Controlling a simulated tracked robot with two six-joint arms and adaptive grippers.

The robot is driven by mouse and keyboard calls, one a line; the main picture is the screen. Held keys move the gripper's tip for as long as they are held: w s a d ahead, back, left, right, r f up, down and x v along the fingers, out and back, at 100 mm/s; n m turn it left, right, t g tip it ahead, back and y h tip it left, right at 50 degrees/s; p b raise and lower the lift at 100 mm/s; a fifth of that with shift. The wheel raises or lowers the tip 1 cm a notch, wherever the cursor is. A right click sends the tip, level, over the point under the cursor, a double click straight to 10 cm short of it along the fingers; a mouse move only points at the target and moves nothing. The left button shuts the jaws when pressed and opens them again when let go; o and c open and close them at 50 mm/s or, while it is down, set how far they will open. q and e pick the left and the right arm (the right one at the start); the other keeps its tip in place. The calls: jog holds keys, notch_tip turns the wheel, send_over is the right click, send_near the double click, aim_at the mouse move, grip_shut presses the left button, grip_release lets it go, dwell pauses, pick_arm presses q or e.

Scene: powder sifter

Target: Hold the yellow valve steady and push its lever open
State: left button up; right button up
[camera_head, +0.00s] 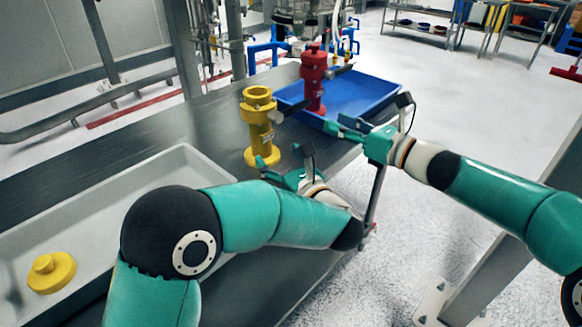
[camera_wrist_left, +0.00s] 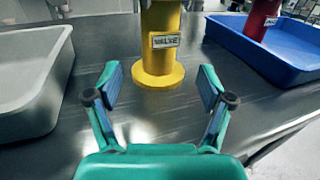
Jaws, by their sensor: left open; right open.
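The yellow valve (camera_head: 259,128) stands upright on the dark metal table, with an open top and a round base flange. In the left wrist view the yellow valve (camera_wrist_left: 160,45) carries a label reading VALVE and stands ahead of the fingers. Its lever (camera_head: 275,117) appears as a small dark part on its right side. My left gripper (camera_head: 290,170) is open and empty, just in front of the valve's base; in the left wrist view the left gripper (camera_wrist_left: 160,88) has its fingers spread wide. My right gripper (camera_head: 348,128) is open and empty, to the right of the valve.
A red valve (camera_head: 314,80) stands at a blue tray (camera_head: 375,92) behind and to the right. A grey-white tray (camera_head: 190,160) lies on the left, with a yellow cap-like part (camera_head: 51,272) in it. Bare table (camera_wrist_left: 150,130) lies between my left fingers and the valve.

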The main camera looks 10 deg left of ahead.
aim_at(265, 142)
pick_arm(q)
jog(key=x, duration=0.9)
jog(key=shift+w+a, duration=0.25)
jog(key=shift+a, duration=0.05)
grip_shut()
pick_arm(e)
jog(key=shift+f, duration=0.1)
jog(key=c, duration=0.3)
jog(key=shift+f, duration=0.35)
jog(key=c, duration=0.3)
notch_tip(265, 142, down, 3)
jog(key=shift+f+n+t+y, duration=0.1)
jog(key=shift+n+t+y, duration=0.2)
jog(key=shift+n+y, duration=0.45)
grip_shut()
pick_arm(q)
jog(key=shift+s, duration=0.1)
pick_arm(e)
jog(key=shift+w+d+f+t+y, duration=0.1)
jog(key=shift+d+f+t+y, duration=0.25)
jog(key=shift+f+t, duration=0.3)
